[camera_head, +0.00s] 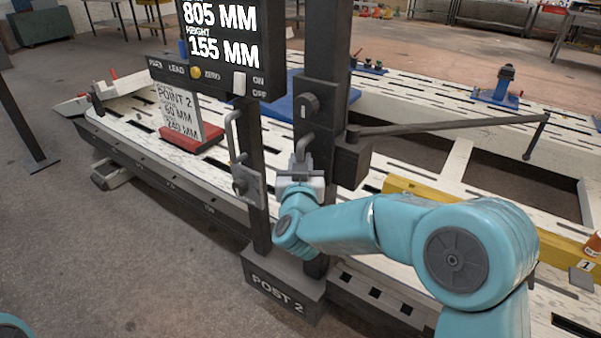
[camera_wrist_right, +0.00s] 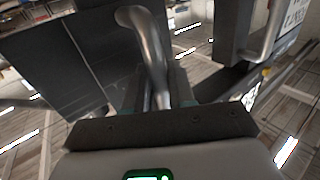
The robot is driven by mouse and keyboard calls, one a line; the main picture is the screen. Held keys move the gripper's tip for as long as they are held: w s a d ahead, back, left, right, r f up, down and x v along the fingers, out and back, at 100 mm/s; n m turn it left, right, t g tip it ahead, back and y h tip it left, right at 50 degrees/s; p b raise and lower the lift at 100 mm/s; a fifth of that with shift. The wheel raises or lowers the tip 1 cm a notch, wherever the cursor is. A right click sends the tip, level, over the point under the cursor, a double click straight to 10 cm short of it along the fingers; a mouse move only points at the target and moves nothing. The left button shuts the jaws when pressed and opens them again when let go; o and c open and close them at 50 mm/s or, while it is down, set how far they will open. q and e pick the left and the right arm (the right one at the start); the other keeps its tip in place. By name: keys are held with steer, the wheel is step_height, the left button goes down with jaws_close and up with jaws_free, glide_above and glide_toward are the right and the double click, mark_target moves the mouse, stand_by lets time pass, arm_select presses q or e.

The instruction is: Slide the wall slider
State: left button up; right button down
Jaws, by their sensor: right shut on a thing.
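The slider is a dark block (camera_head: 352,163) on a dark upright post (camera_head: 326,65), with a bent grey metal handle (camera_head: 304,144) on its left side. My right gripper (camera_head: 301,168) is at this handle and shut on it. In the right wrist view the handle (camera_wrist_right: 153,45) rises from between the fingers (camera_wrist_right: 158,100), with a dark face behind it. A long arm (camera_head: 455,126) with a hanging tip reaches right from the block. The fingertips are partly hidden in the head view. My left gripper is not in view.
A display (camera_head: 222,50) reads 805 MM and height 155 MM. A second metal handle (camera_head: 233,135) stands left of my gripper. A card (camera_head: 178,113) stands on the slotted white bench (camera_head: 135,120). A yellow beam (camera_head: 425,197) lies right.

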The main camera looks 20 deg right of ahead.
mark_target(300, 153)
step_height(300, 153, up, 4)
steer(key=shift+f+p, duration=0.2)
steer(key=shift+p, duration=0.5)
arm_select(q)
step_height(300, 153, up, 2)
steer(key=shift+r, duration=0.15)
arm_select(e)
steer(key=c, duration=1.1)
jaws_free()
steer(key=shift+f, duration=0.1)
steer(key=v, duration=1.6)
steer(key=shift+s, duration=0.15)
